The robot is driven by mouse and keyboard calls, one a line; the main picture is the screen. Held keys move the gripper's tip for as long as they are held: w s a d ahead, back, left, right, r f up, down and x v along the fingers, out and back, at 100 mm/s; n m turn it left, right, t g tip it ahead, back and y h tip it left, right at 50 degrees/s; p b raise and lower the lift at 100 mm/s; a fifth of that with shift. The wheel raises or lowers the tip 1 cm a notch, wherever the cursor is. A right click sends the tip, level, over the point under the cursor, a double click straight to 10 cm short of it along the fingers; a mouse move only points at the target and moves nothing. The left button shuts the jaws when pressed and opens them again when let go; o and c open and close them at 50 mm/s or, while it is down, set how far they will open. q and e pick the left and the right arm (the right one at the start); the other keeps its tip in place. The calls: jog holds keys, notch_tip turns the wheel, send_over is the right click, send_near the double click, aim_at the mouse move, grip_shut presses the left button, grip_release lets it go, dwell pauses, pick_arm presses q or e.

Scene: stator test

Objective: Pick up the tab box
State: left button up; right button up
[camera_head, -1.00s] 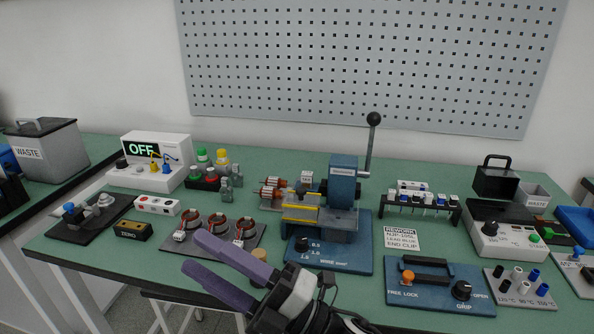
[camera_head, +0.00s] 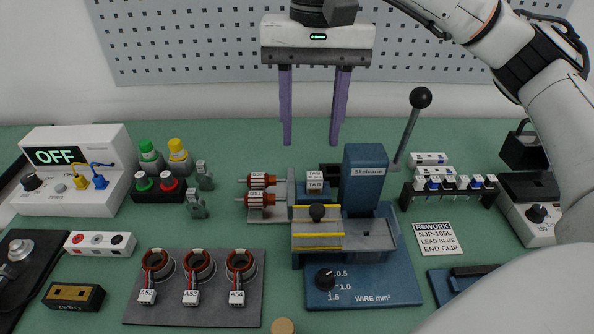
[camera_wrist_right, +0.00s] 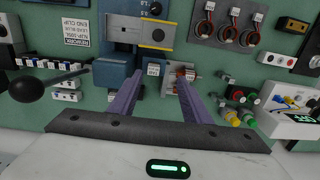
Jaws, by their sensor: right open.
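The tab box (camera_head: 315,181) is a small box with white "TAB" labels on its top and front. It stands behind the blue Skelvane press, between the copper-wound rotors and the press column. In the right wrist view a small white-labelled box (camera_wrist_right: 153,71), which appears to be the tab box, shows between the fingertips. My right gripper (camera_head: 311,142) is open and empty, its two purple fingers pointing down. In the head view its tips are above and behind the box, apart from it. My left gripper is not in view.
The blue press (camera_head: 365,180) with its black-knobbed lever (camera_head: 410,130) stands close right of the box. Red rotors (camera_head: 261,181) on a stand are close left. Bare green bench lies behind the box.

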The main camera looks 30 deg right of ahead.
aim_at(315, 175)
jog(key=f, duration=0.3)
jog(key=d+f, duration=0.1)
jog(key=f, duration=0.5)
jog(key=shift+w+d+f, duration=0.25)
jog(key=shift+f, duration=0.05)
grip_shut()
